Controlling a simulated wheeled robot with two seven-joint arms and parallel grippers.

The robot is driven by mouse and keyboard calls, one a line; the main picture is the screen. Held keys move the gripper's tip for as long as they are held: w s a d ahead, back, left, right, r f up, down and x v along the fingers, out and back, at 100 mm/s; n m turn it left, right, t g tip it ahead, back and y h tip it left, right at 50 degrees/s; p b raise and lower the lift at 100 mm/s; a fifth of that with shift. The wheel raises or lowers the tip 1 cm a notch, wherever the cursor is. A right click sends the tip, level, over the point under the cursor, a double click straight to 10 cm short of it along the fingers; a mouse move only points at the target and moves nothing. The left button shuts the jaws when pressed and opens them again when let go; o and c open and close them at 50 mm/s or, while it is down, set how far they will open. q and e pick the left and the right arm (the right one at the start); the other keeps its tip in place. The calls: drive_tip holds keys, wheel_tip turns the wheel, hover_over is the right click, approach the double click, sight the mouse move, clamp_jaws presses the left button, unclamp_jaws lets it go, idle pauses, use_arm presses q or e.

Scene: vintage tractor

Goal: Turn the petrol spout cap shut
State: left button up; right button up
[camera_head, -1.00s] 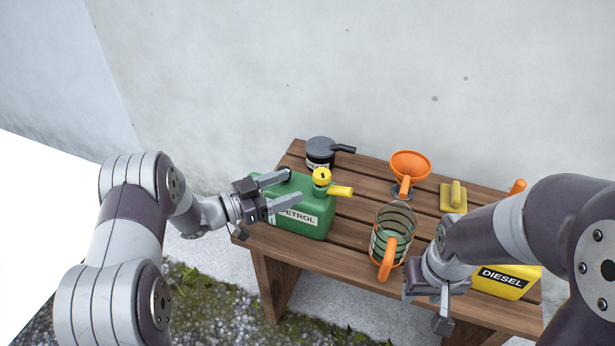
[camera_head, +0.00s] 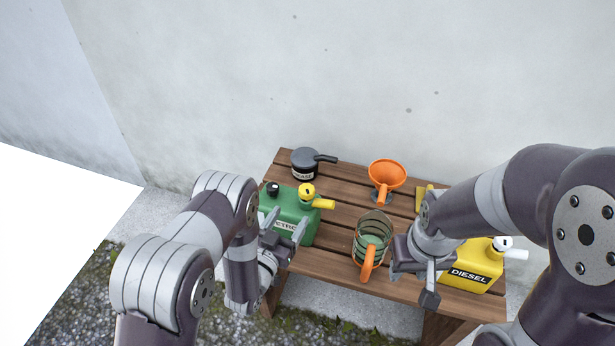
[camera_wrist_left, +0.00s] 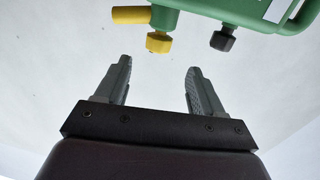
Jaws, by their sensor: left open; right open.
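The green petrol can (camera_head: 302,232) stands on the left end of the bench. Its yellow spout cap (camera_head: 307,190) sits on top, with a yellow spout (camera_head: 324,204) pointing right, and a black cap (camera_head: 272,188) is at its left. In the left wrist view the yellow cap (camera_wrist_left: 158,43) and the black cap (camera_wrist_left: 222,41) lie beyond the fingertips, apart from them. My left gripper (camera_head: 285,226) is open and empty in front of the can; it also shows in the left wrist view (camera_wrist_left: 158,70). My right gripper (camera_head: 412,284) is by the bench's front edge, left of the diesel can.
On the wooden bench (camera_head: 340,220) stand a grey oil can (camera_head: 304,164), an orange funnel (camera_head: 387,174), a glass jug with orange handle (camera_head: 370,243) and a yellow diesel can (camera_head: 470,268). A wall (camera_head: 330,80) rises behind.

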sight(310, 185)
use_arm(q)
drive_tip(key=x, duration=1.2)
drive_tip(key=shift+w+d, duration=0.25)
drive_tip(key=shift+w, duration=0.05)
drive_tip(key=c, duration=1)
